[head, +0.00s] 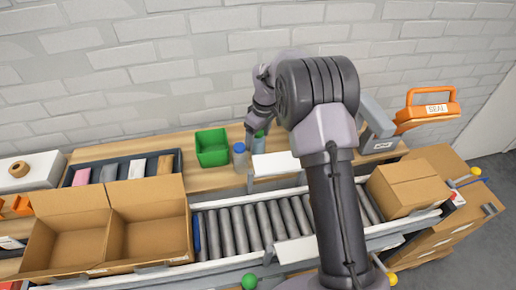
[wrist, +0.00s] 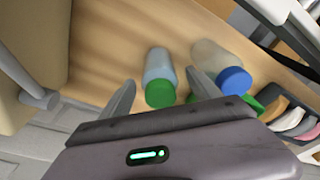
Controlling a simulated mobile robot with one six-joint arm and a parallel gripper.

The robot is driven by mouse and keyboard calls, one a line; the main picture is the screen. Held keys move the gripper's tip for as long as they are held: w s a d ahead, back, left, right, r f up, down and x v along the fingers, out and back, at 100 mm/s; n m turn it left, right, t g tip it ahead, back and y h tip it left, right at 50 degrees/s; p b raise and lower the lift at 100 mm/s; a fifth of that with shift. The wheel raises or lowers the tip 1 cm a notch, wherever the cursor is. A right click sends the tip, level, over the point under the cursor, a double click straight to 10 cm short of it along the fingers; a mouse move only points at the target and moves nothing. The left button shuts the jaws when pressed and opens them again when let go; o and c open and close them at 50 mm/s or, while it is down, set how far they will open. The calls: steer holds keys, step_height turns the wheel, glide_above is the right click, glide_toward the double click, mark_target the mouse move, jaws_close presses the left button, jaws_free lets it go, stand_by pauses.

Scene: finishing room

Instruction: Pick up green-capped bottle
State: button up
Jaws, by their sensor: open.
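The green-capped bottle (wrist: 158,66) has a clear, pale body and stands on the wooden bench. In the wrist view it appears between the two fingers of my gripper (wrist: 160,80), which is open with a gap on both sides of the cap. In the head view the bottle (head: 258,145) shows partly, just below my gripper (head: 256,131); my arm hides some of this area. I cannot tell how far the fingertips are above it.
A blue-capped bottle (head: 240,158) stands close to the left; the wrist view shows it near the right finger (wrist: 234,80). A green bin (head: 212,148) is further left. A roller conveyor (head: 245,228) with an open carton (head: 65,245) runs in front.

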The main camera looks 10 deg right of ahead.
steer(key=shift+w+a+f, duration=0.1)
steer(key=shift+w+f, duration=0.1)
steer(key=shift+f, duration=0.75)
steer(key=shift+s+r, duration=0.1)
steer(key=shift+r, duration=0.05)
steer(key=c, duration=0.3)
jaws_close()
